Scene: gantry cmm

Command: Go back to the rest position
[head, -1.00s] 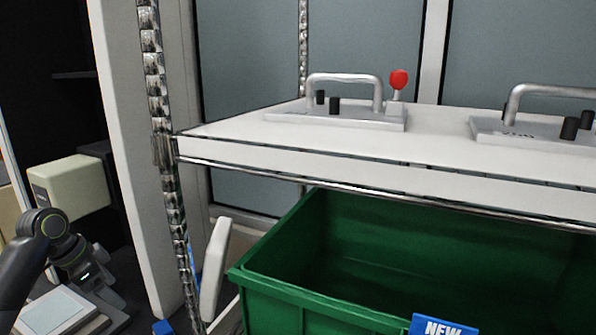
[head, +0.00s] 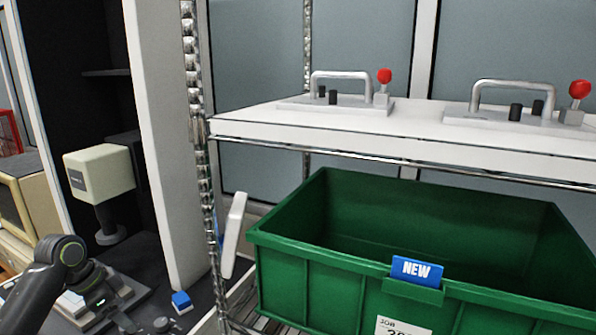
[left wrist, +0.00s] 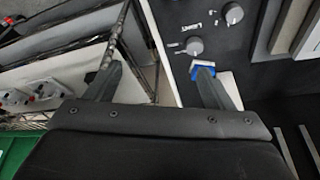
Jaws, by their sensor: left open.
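My left arm comes in at the lower left of the head view, its wrist low over a dark surface. In the left wrist view my left gripper (left wrist: 158,75) has its two fingers well apart, with nothing held between them. A small blue and white block (head: 181,302) lies on the dark surface right of my left arm. A blue and white piece (left wrist: 203,67) shows by the right fingertip in the wrist view; whether they touch I cannot tell. My right gripper is not in view.
A wire rack with a chrome post (head: 190,90) holds a white upper shelf (head: 255,124) bearing two handled fixtures with red knobs. Below stands a green crate (head: 330,270) with a blue NEW tag (head: 416,269). A cream box-shaped device (head: 100,173) stands at left.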

